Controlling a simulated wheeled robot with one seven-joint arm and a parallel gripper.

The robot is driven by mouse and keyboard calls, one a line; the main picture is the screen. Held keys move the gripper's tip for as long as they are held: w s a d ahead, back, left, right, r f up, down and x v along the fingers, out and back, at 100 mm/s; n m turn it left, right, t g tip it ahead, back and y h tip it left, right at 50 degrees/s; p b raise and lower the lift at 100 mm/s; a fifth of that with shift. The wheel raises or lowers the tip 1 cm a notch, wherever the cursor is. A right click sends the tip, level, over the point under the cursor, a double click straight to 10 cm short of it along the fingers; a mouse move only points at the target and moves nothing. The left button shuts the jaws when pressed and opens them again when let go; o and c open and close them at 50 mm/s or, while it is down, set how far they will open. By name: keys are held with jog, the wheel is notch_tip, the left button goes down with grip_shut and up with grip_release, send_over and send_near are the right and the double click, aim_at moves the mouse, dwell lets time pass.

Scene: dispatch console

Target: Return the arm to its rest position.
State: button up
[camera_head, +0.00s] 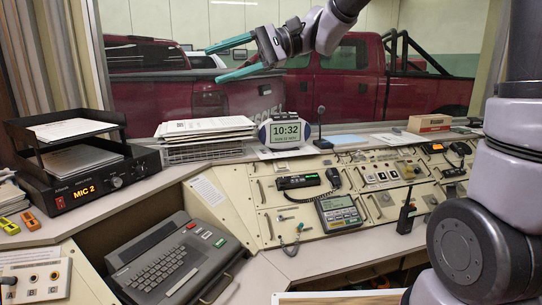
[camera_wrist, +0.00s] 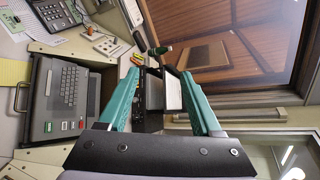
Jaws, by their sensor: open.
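My gripper (camera_head: 232,59) is raised high in front of the window, at the upper middle of the head view. Its two teal fingers are spread apart, pointing left, with nothing between them. In the wrist view the gripper (camera_wrist: 160,80) also shows open and empty, above the console. My arm comes in from the right side of the head view and reaches across the top to the gripper. The gripper touches nothing that I can see.
Below are a keyboard unit (camera_head: 176,262), a clock (camera_head: 284,132), a paper stack (camera_head: 206,129), a MIC 2 amplifier (camera_head: 95,183) with a paper tray (camera_head: 22,137) on top, a handheld radio (camera_head: 406,212) and a desk microphone (camera_head: 322,140). The window (camera_head: 135,20) stands behind.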

jog(key=s+d+f+m+t+h, duration=0.1)
jog(key=d+f+t+h, duration=0.1)
jog(key=d, duration=0.9)
jog(key=s+d+f+t+h, duration=0.2)
jog(key=d+t+h, duration=0.3)
jog(key=d, duration=0.6)
jog(key=s+d+f+m+t+h, duration=0.1)
jog(key=d+f+t+h, duration=0.2)
jog(key=d, duration=0.9)
jog(key=shift+s+f+m+t+h, duration=0.3)
jog(key=shift+t+h, duration=0.3)
jog(key=shift+h, duration=0.4)
